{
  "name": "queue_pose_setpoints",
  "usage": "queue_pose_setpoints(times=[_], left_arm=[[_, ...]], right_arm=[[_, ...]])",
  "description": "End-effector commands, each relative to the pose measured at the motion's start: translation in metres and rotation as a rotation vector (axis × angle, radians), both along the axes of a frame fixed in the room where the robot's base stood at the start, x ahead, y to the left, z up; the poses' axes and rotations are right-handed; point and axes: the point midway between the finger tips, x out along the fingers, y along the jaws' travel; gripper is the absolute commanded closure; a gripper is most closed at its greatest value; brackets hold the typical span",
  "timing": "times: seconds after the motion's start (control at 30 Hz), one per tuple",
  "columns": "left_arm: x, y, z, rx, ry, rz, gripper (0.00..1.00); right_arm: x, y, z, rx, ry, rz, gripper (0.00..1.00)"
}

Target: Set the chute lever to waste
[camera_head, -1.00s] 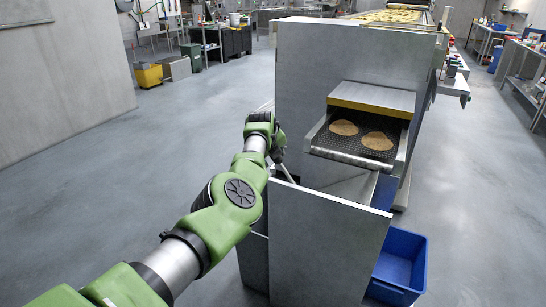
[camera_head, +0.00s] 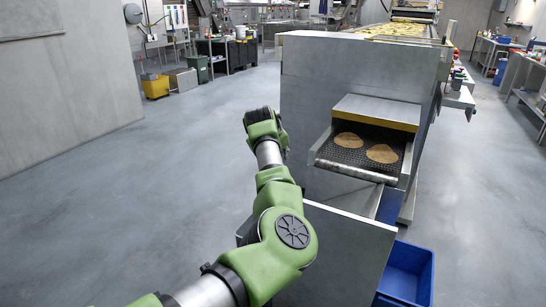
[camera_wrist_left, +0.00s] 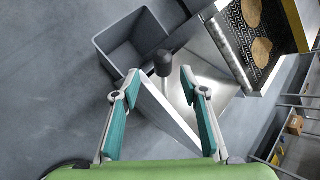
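In the left wrist view a lever with a dark round knob (camera_wrist_left: 163,63) stands between and just beyond the fingertips of my left gripper (camera_wrist_left: 160,82). The gripper is open, with its teal-padded fingers on either side, and I see no grip on the knob. The shiny metal chute (camera_wrist_left: 215,85) lies just right of the knob. In the head view my left arm hides the lever and the gripper; the chute is largely hidden behind a grey panel (camera_head: 345,245). The lever's setting cannot be told. My right gripper is not in view.
Two round chips (camera_head: 382,153) lie on the dark mesh belt (camera_head: 345,155) above the chute. A blue bin (camera_head: 408,270) stands at the right of the panel. A dark grey bin (camera_wrist_left: 108,42) is left of the knob in the wrist view. The floor at left is clear.

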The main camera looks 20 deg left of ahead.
Motion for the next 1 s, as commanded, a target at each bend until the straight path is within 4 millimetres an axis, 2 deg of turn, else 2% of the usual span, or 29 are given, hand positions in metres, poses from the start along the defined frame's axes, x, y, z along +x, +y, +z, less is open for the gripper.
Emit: queue_pose_setpoints(times=[0.2,0.4,0.87,0.93,1.0], left_arm=[[-0.017,-0.003,0.019,0.000,0.001,0.001,0.60],[-0.022,-0.004,0.026,-0.001,0.001,0.001,0.60],[-0.023,-0.003,0.026,0.001,0.002,0.001,0.60],[-0.024,0.001,0.021,0.020,0.011,0.004,0.60],[-0.028,0.013,0.008,0.081,0.040,0.011,0.60]], right_arm=[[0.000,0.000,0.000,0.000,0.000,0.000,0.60],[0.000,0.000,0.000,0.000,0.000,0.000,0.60],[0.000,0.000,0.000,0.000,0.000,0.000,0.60],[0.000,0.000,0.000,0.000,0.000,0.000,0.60],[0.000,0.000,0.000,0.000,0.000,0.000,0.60]])
